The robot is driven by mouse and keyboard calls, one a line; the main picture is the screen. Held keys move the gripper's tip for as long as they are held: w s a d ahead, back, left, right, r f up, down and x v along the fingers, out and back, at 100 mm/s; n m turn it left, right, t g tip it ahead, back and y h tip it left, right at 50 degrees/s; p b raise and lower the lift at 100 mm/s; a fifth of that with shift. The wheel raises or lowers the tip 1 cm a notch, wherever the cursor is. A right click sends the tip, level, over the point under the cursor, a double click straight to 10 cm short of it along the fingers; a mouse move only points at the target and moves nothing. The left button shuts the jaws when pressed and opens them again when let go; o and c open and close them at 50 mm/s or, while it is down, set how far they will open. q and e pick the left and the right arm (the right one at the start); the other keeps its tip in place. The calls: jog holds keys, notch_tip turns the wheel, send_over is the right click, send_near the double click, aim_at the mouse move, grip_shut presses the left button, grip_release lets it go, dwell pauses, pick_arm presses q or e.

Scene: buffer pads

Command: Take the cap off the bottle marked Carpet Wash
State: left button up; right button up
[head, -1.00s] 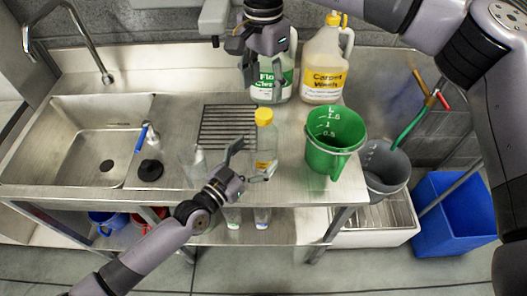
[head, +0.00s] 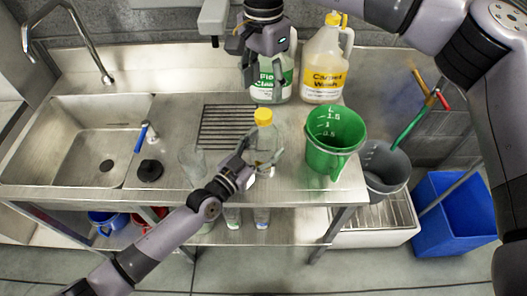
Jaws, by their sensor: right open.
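The bottle marked Carpet Wash (head: 322,62) is a large translucent jug with a yellow label. It stands upright at the back of the counter, its yellow cap (head: 335,18) on top. My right gripper (head: 264,84) is open, pointing down in front of the green-labelled cleaner bottle (head: 283,84), left of the Carpet Wash jug and apart from it. A smaller clear bottle (head: 263,137) with a yellow cap stands near the front edge. My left gripper (head: 260,166) has its fingers at this bottle's lower part; I cannot tell whether they grip it.
A green measuring jug (head: 333,140) stands to the right on the counter (head: 115,197), with a grey bucket (head: 385,167) beyond it. A clear glass (head: 192,162) is left of the small bottle. A sink (head: 75,140) and black plunger (head: 150,170) lie further left.

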aim_at(263, 114)
pick_arm(q)
jog(key=c, duration=1.2)
grip_shut()
pick_arm(e)
jog(key=m, duration=0.4)
jog(key=shift+m, duration=0.3)
jog(key=m, duration=0.6)
jog(key=shift+m, duration=0.3)
jog(key=m, duration=0.8)
jog(key=shift+m, duration=0.4)
jog(key=m, duration=0.6)
jog(key=shift+m, duration=0.3)
jog(key=m, duration=0.8)
jog(key=shift+m, duration=0.4)
jog(key=m, duration=0.9)
jog(key=shift+f+m, duration=0.3)
jog(key=shift+f, duration=3.75)
